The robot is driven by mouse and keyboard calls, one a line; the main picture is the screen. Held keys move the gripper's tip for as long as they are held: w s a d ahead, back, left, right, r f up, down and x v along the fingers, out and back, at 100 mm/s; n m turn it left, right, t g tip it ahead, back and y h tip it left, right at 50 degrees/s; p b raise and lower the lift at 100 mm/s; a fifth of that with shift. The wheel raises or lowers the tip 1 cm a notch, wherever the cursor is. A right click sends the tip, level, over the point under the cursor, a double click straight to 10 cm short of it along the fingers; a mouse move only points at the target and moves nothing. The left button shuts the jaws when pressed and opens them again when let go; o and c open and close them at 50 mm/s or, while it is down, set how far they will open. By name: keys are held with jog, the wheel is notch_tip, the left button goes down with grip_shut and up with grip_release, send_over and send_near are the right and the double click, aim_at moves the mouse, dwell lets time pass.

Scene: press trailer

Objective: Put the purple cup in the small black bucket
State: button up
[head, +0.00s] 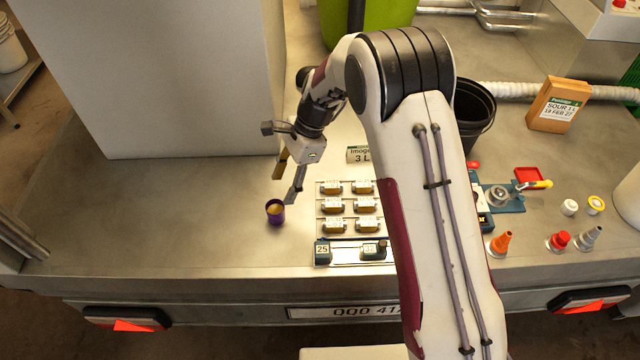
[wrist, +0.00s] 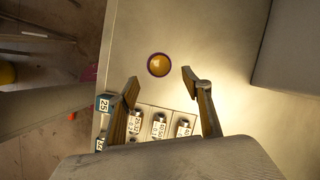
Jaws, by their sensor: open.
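The purple cup (head: 275,212) stands upright on the bare counter in the head view, left of a rack of small labelled blocks. It looks yellowish inside. In the wrist view the cup (wrist: 159,65) is seen from above, beyond and between my fingertips. My gripper (head: 289,188) is just above and to the right of the cup in the head view. My gripper (wrist: 158,83) is open and empty in the wrist view. The small black bucket (head: 474,112) stands behind my arm in the head view, its left part hidden by the arm.
The rack (head: 350,254) of labelled blocks lies right of the cup. A large pale box (head: 190,80) stands at the back left. A green bin (head: 388,20) is at the back. An orange-brown carton (head: 558,104) stands right of the bucket. The counter left of the cup is clear.

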jog(key=s+d+r+n+t, duration=0.1)
jog(key=s+d+r+n, duration=0.2)
jog(key=r, duration=0.4)
jog(key=s+d+r+n+t+h, duration=0.1)
jog(key=s+d+r+n, duration=0.1)
jog(key=s+d+r, duration=0.45)
jog(key=s+d+r+n+t, duration=0.1)
jog(key=d+r+n, duration=0.15)
jog(key=r, duration=0.65)
jog(key=s+d+r+n+t+h, duration=0.1)
jog(key=s+d+r+n+t, duration=0.1)
jog(key=s+d, duration=0.4)
jog(key=s+d+r+n+t+h, duration=0.2)
jog(key=s+d+n, duration=0.2)
jog(key=s, duration=0.8)
jog(key=shift+s+d+r, duration=0.35)
jog(key=shift+d+r, duration=0.05)
jog(key=shift+d, duration=0.5)
jog(key=shift+o, duration=0.4)
jog(key=shift+a, duration=0.1)
